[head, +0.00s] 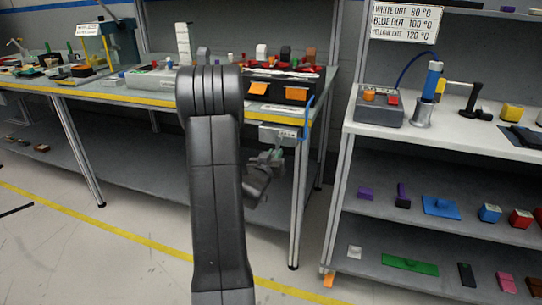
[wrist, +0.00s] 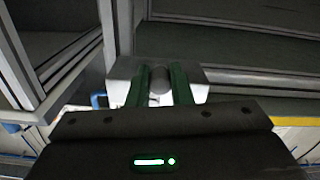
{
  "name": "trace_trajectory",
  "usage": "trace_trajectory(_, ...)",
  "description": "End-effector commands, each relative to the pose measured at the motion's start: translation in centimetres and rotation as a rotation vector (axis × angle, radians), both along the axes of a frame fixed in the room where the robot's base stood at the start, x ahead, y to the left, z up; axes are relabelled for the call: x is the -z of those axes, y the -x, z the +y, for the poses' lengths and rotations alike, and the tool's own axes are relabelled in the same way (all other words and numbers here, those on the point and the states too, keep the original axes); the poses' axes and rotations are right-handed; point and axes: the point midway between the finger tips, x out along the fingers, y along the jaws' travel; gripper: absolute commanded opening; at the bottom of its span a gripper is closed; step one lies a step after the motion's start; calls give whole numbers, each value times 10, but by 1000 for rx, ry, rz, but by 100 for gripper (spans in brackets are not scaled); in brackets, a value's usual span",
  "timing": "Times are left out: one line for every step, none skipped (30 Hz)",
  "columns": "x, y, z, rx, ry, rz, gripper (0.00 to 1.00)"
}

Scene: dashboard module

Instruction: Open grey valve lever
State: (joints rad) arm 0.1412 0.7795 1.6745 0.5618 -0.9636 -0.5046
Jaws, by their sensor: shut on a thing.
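A light grey valve box (head: 285,132) hangs below the front edge of the left workbench in the head view, with a blue hose beside it. In the wrist view the box (wrist: 124,69) lies straight ahead. The grey rounded valve lever (wrist: 160,78) stands out between two green finger pads. My gripper (head: 268,158) is just below the box in the head view and is shut on the lever. The fingers hide the lever's sides, and its angle is hard to tell. In the head view my arm covers part of the area, and the lever is not clear.
The left workbench (head: 140,98) has a yellow front edge and carries several tools and boxes. Its metal leg (head: 298,205) stands right of my gripper. A shelf unit (head: 440,130) with several coloured parts stands at the right. Floor in front is clear.

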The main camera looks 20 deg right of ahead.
Motion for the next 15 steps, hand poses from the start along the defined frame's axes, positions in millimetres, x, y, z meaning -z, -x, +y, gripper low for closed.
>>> trace_trajectory(1,1,-1,0,22,17,0)
trace_trajectory(2,2,-2,0,35,26,0)
trace_trajectory(2,2,-3,0,52,37,0)
trace_trajectory(2,3,-3,0,63,46,0)
trace_trajectory(2,3,-4,0,74,53,0)
trace_trajectory(2,4,-4,0,86,62,0)
trace_trajectory(2,4,-5,0,95,68,0)
trace_trajectory(2,4,-5,0,103,73,0)
trace_trajectory(2,4,-6,0,111,79,0)
trace_trajectory(2,5,-6,0,118,83,0)
trace_trajectory(2,5,-6,0,123,86,0)
trace_trajectory(2,5,-6,-1,128,90,0)
trace_trajectory(2,5,-7,-1,131,92,0)
trace_trajectory(2,5,-7,-1,133,94,0)
trace_trajectory(2,5,-7,-1,137,96,0)
